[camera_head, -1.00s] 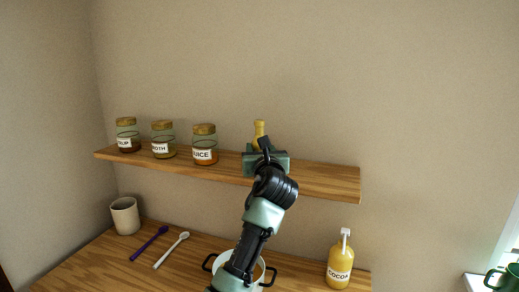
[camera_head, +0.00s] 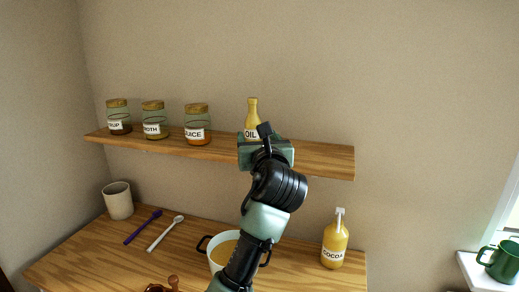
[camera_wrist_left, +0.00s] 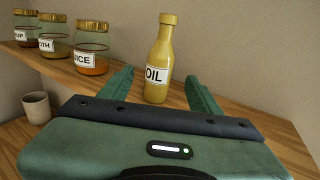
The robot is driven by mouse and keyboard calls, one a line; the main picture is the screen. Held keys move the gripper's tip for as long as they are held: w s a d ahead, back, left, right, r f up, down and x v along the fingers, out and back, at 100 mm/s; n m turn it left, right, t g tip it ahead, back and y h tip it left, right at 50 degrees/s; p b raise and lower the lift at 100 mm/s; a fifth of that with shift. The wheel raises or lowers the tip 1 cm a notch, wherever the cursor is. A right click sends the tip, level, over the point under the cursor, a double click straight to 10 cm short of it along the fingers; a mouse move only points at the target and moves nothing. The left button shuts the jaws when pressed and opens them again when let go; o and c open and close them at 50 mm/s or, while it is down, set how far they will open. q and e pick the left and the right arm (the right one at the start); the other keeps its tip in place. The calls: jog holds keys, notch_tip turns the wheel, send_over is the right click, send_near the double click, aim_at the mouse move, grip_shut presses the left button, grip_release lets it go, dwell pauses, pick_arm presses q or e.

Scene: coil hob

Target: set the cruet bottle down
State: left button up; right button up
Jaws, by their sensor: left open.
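The cruet bottle (camera_head: 252,115) is yellow with a white OIL label and stands upright on the wooden wall shelf (camera_head: 323,160), right of the jars. In the left wrist view the bottle (camera_wrist_left: 160,62) stands on the shelf between the two spread green fingers of my left gripper (camera_wrist_left: 160,90), with gaps on both sides. My left gripper (camera_head: 265,143) is open in front of the bottle and hides its lower part in the head view. My right gripper is not in view.
Jars labelled SYRUP (camera_head: 118,117), BROTH (camera_head: 154,120) and JUICE (camera_head: 197,125) stand left on the shelf. Below are a white pot (camera_head: 219,258), a cup (camera_head: 118,200), two spoons and a COCOA bottle (camera_head: 335,243). The shelf's right end is clear.

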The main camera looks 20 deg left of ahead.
pick_arm(q)
jog(key=v, duration=0.3)
dwell(0.5)
